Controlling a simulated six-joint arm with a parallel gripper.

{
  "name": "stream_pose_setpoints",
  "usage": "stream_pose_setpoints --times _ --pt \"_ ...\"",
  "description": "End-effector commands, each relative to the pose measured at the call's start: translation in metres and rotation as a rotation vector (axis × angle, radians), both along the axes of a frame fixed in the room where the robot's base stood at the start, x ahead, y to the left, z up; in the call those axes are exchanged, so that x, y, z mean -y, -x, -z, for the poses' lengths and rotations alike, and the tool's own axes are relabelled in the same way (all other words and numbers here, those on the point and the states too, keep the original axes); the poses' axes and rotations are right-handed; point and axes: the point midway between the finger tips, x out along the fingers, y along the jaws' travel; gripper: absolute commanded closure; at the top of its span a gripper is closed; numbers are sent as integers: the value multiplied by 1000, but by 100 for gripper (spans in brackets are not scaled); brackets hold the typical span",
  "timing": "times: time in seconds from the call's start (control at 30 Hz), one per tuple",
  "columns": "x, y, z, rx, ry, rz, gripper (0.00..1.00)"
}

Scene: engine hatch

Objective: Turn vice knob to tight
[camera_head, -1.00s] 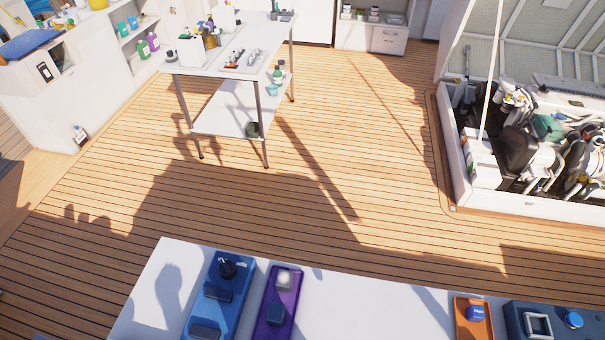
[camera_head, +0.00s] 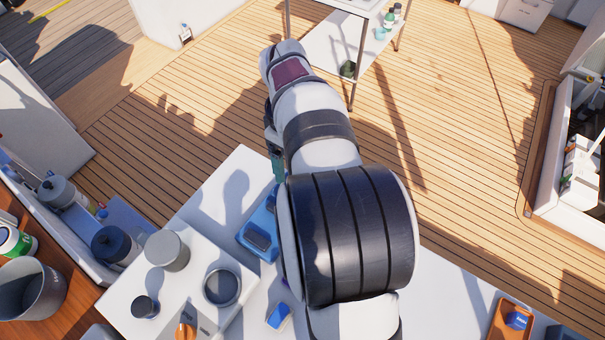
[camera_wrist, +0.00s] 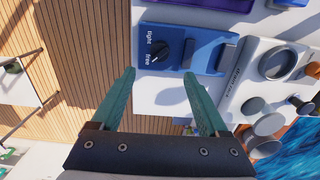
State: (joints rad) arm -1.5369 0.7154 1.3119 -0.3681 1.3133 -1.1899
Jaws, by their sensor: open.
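The vice is a blue block with a small round black knob (camera_wrist: 160,50) on its face. The words "tight" and "free" are printed beside the knob; which one it points to is too small to tell. In the wrist view my gripper (camera_wrist: 159,73) is open, with teal fingers spread to either side of the knob and nothing between them. The knob looks beyond the fingertips, with no contact visible. In the head view the blue vice body (camera_head: 262,222) shows partly from behind my arm, and the knob is hidden. A teal finger (camera_head: 279,168) shows at the arm's left edge.
A white unit (camera_head: 130,300) with grey cylinders and a round dish (camera_head: 222,287) stands left of the vice. An orange tray (camera_head: 500,325) lies at the lower right. A purple block (camera_wrist: 215,4) is beside the vice. Wooden deck lies beyond the bench.

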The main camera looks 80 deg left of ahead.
Motion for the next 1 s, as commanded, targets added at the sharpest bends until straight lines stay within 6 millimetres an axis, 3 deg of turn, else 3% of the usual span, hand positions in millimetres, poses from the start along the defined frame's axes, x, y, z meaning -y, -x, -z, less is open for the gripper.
stream_pose_setpoints --times 0.1,0.3,0.5,0.77,0.83,1.0 --pt "1 0 37 -1 5 1 23" --pt "1 0 83 0 1 1 23" --pt "0 0 101 -1 0 3 23" --pt "0 0 103 -1 -1 2 23" --pt "0 0 103 -1 -1 2 30" --pt "0 0 103 -1 -1 2 60"
